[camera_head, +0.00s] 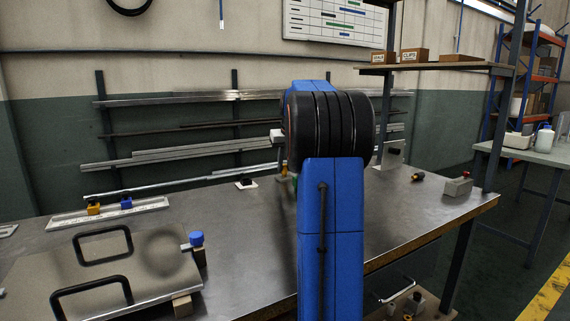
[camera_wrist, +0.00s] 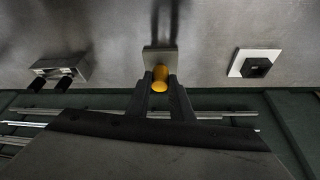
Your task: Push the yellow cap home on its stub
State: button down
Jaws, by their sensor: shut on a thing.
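In the wrist view the yellow cap (camera_wrist: 160,75) sits between the tips of my gripper (camera_wrist: 161,82), which is shut on it. The cap lies against the edge of a small grey block (camera_wrist: 158,55) on the bench. The stub is hidden, so I cannot tell how far the cap is on it or whether a gap is left.
A white plate with a black square piece (camera_wrist: 255,63) lies right of the gripper, and a grey block with two black knobs (camera_wrist: 60,70) left. In the head view, a panel with black handles (camera_head: 110,270) fills the bench's front left. Metal bars (camera_head: 180,150) line the wall.

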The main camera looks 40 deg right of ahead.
jog(key=shift+f, duration=0.45)
jog(key=c, duration=1.5)
grip_release()
jog(key=shift+v, duration=8.65)
jog(key=shift+s+a+f, duration=0.1)
jog(key=shift+s, duration=0.15)
